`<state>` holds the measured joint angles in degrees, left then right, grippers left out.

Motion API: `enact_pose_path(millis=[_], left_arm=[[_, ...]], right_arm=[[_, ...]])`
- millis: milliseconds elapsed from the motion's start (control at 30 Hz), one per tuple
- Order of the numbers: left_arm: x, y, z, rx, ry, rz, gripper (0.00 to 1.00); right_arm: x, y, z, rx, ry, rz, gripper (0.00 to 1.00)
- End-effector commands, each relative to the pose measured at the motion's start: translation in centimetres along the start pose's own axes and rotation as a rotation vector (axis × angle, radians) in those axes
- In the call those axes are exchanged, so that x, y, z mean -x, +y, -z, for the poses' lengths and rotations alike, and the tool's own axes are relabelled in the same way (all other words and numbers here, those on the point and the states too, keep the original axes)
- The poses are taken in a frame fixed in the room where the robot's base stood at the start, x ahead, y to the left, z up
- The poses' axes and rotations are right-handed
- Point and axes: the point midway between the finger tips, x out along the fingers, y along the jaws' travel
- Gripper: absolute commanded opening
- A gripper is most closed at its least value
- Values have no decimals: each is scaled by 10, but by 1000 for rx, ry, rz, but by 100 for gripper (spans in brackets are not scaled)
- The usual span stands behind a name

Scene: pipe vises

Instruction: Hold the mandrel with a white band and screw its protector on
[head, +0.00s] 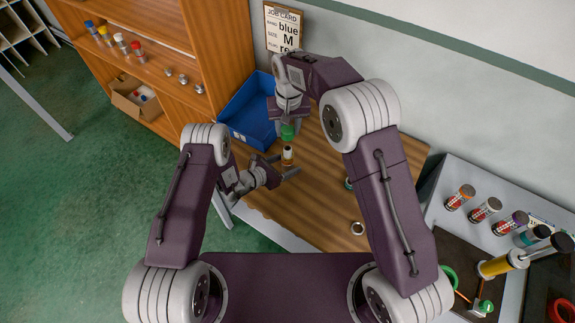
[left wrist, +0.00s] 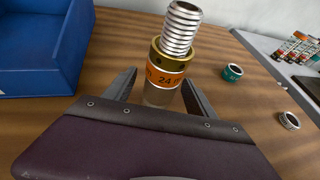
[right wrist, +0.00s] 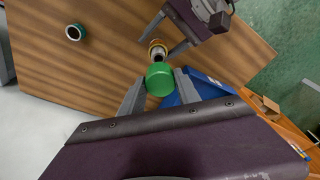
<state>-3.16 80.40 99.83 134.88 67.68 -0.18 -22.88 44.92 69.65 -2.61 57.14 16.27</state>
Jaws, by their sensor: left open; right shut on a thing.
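The mandrel (head: 288,156) stands upright on the wooden table; in the left wrist view (left wrist: 168,70) it has a bare silver thread on top, a brass collar and an orange band with dark print. I see no white band on it. My left gripper (head: 285,168) is open, its fingers on either side of the mandrel's lower body. My right gripper (head: 287,124) points down and is shut on a green protector (right wrist: 160,79), which also shows in the head view (head: 288,132). The protector is above the mandrel's thread, apart from it in the head view.
A blue bin (head: 246,112) stands at the table's back left. A teal ring (left wrist: 232,72) and a silver ring (head: 357,228) lie on the table to the right. A side bench at right holds several banded cylinders (head: 483,209). A wooden shelf (head: 150,60) is at left.

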Motion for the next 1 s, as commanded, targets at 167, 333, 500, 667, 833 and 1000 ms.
enact_pose_path(millis=[167, 333, 500, 667, 833, 1000], left_arm=[[0, 0, 0, 0, 0, 0, 45], [0, 0, 0, 0, 1, 0, 0], [0, 0, 0, 0, 1, 0, 0], [0, 0, 0, 0, 1, 0, 0], [0, 0, 0, 0, 1, 0, 0], [0, 0, 0, 0, 1, 0, 0]], right_arm=[[0, 0, 0, 0, 0, 0, 1], [0, 0, 0, 0, 0, 0, 1], [-1, 0, 0, 0, 0, 0, 1], [-22, 0, -5, 0, -3, -1, 1], [-45, 0, -8, 0, -1, -1, 1], [-50, 0, -9, 0, 1, 0, 1]])
